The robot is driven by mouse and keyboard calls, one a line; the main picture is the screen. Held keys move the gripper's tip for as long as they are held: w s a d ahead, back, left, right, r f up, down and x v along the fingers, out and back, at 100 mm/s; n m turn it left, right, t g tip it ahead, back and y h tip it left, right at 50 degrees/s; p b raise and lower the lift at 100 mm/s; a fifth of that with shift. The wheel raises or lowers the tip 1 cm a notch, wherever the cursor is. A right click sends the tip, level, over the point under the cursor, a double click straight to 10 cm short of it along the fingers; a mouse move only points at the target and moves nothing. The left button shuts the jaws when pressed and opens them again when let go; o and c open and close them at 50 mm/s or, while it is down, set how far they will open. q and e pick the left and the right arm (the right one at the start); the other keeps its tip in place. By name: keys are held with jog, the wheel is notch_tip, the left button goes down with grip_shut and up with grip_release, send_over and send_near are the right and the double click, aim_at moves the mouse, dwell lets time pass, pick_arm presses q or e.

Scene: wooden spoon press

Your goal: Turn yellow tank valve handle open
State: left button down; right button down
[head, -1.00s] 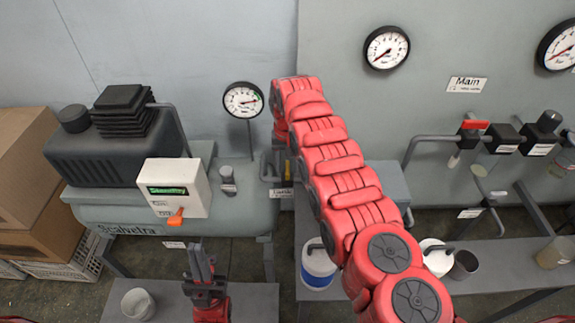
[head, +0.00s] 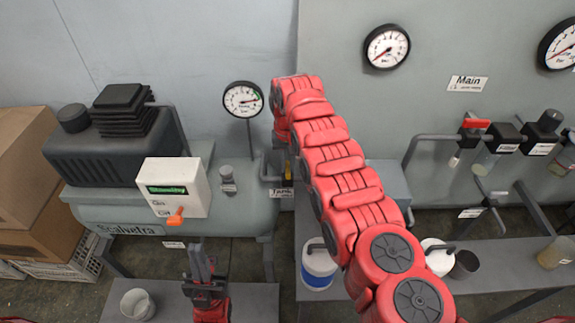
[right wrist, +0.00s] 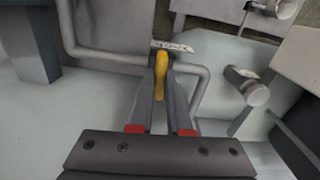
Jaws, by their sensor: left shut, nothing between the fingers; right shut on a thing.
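The yellow tank valve handle (right wrist: 160,73) sits between the two fingers of my right gripper (right wrist: 161,88) in the right wrist view. The right gripper is shut on it. In the head view only a sliver of the yellow handle (head: 288,170) shows, and my red right arm hides most of the valve. A white tag (head: 283,192) reading "Tank" hangs just below it. My left gripper (head: 199,262) is shut and empty, pointing up in front of the tank's lower edge, well away from the valve.
A grey compressor tank (head: 245,205) carries a black motor (head: 110,155) and a white switch box (head: 183,188) with an orange lever. A gauge (head: 243,100) stands behind it. Grey pipes (right wrist: 90,52) run close to the valve. A cup (head: 138,304) and a blue-white container (head: 318,266) stand low in front.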

jog(key=n+b, duration=0.1)
jog(key=n, duration=0.1)
jog(key=n+b, duration=0.1)
jog(key=shift+f+n, duration=0.2)
jog(key=shift+n, duration=0.2)
jog(key=n+b, duration=0.1)
jog(key=n, duration=0.1)
jog(key=shift+r+n, duration=0.15)
jog(key=shift+n, duration=0.25)
jog(key=n, duration=0.5)
jog(key=shift+n, duration=2.8)
jog(key=c, duration=0.9)
grip_release()
jog(key=shift+o, duration=0.2)
